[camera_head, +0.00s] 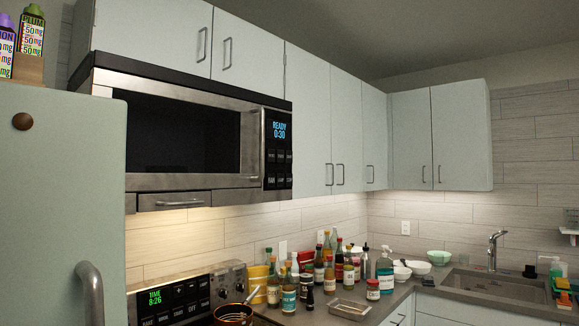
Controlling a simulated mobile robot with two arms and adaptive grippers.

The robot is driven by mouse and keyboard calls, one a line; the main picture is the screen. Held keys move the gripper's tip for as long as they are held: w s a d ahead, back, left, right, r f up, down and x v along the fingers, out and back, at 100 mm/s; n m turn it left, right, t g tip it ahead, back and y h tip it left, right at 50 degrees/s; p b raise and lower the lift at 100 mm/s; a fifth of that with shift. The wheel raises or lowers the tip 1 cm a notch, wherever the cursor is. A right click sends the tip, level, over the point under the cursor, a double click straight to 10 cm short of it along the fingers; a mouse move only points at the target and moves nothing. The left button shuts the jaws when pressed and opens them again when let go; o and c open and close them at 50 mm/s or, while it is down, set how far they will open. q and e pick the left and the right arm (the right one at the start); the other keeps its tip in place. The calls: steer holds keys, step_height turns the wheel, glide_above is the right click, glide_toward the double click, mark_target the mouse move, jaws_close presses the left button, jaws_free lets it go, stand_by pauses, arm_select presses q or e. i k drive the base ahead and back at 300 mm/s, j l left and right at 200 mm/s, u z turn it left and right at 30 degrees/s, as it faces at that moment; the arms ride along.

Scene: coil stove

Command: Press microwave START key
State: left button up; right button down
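The microwave (185,135) hangs under the upper cabinets above the stove. It has a dark window, a steel frame and a vertical handle (256,145) on the right of its door, which is shut. Its black control panel (277,150) shows "READY 0:30" in blue at the top. Rows of small keys (277,168) sit below the display; their labels are too small to read, so I cannot tell which is START. Neither of my grippers shows in the head view.
A pale fridge (65,200) stands close at the left with bottles on top. The stove panel (180,300) shows "TIME 8:26". A pot (233,315) is at the bottom edge. Several bottles (325,272) crowd the counter right of the stove. The sink (495,287) is far right.

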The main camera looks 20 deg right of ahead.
mark_target(288, 154)
steer(key=i+l+u, duration=0.1)
steer(key=u, duration=0.5)
steer(key=i+l+u, duration=0.15)
steer(key=l+u, duration=0.25)
steer(key=l, duration=0.5)
steer(key=l+u, duration=0.4)
steer(key=l, duration=0.45)
steer(key=i+l, duration=0.1)
steer(key=l, duration=1.65)
steer(key=u, duration=0.05)
